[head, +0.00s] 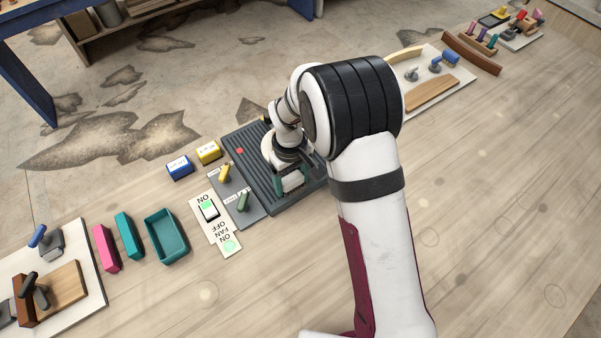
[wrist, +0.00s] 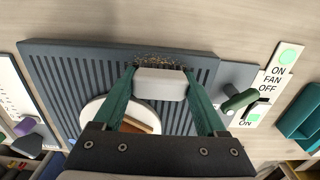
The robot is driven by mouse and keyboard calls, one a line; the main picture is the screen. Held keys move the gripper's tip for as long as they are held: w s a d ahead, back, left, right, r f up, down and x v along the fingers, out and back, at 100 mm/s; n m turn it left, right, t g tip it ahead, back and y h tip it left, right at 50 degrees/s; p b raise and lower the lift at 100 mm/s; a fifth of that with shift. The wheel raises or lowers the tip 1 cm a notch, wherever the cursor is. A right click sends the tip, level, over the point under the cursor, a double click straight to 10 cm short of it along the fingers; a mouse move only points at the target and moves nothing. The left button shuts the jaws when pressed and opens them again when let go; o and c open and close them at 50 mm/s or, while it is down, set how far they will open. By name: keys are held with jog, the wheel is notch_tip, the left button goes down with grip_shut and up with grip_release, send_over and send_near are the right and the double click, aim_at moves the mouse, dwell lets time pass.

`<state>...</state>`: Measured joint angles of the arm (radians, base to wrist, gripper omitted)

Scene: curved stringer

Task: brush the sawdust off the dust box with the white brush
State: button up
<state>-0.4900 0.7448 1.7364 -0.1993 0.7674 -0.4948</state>
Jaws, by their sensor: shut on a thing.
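The dust box (head: 252,138) is a dark grey slab with a ribbed top, partly hidden by my arm in the head view. It fills much of the wrist view (wrist: 60,60). My gripper (wrist: 160,85) has its two green fingers shut on the white brush (wrist: 160,83), which shows as a white block between the fingertips. Sawdust (wrist: 158,62) lies as brown specks on the box just beyond the brush. My gripper (head: 291,183) is low over the near part of the box in the head view. Whether the brush touches the box cannot be told.
Yellow (head: 224,173) and green (head: 243,202) handles stand beside the box, next to a fan switch panel (head: 213,222). A teal tray (head: 166,235) lies farther left. A round white piece with a wooden strip (wrist: 105,112) is on the box.

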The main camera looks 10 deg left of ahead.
jog(key=shift+s+a, duration=1.1)
jog(key=shift+s, duration=0.05)
jog(key=shift+w+d, duration=2.75)
jog(key=shift+w, duration=0.05)
notch_tip(320, 180, up, 8)
jog(key=shift+d+r, duration=0.1)
